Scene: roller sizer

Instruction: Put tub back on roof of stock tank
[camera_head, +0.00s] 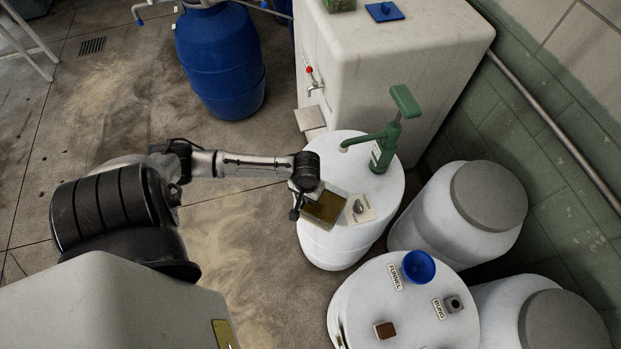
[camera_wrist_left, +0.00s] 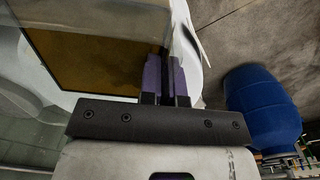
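The tub (camera_head: 325,209) is a small square open container with an amber-brown inside. It is over the near-left part of the top of a white drum (camera_head: 330,246) that carries a green hand pump (camera_head: 384,143). I cannot tell whether its base touches the drum. My left gripper (camera_head: 298,204) is at the tub's left side. In the left wrist view the purple fingers (camera_wrist_left: 165,78) are close together at the edge of the tub (camera_wrist_left: 85,62), seemingly shut on its wall; the contact is partly hidden. My right gripper is not in view.
A picture label (camera_head: 359,208) lies right of the tub. A large white tank (camera_head: 395,60) with a red-handled tap stands behind, a blue square piece (camera_head: 384,11) on top. A drum with a blue funnel (camera_head: 419,266) stands in front. Floor at left is free.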

